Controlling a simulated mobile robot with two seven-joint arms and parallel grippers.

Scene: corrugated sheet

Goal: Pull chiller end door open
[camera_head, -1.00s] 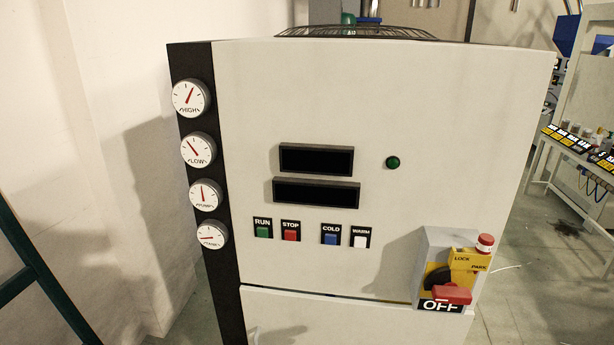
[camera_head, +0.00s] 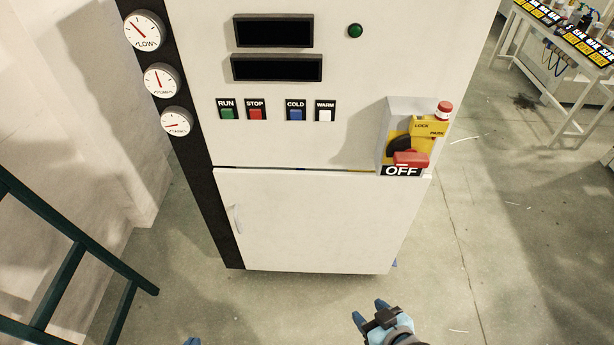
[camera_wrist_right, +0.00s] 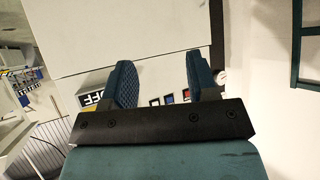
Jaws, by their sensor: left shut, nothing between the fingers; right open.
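The chiller's pale lower door (camera_head: 315,222) is in the middle of the head view and appears shut, with a thin dark seam along its top edge. A small pale handle (camera_head: 236,219) is on the door's left side. My right gripper (camera_head: 368,312) is open and empty, in front of and below the door's lower right part, apart from it. Its two blue fingers also show in the right wrist view (camera_wrist_right: 160,80), with nothing between them. Only a blue tip of my left gripper (camera_head: 192,341) shows at the bottom edge; it is shut and apart from the door.
Gauges (camera_head: 161,80) and buttons (camera_head: 255,111) are on the upper panel. A dark green frame (camera_head: 65,262) stands at the left. A white table (camera_head: 560,60) is at the back right. Floor in front is clear.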

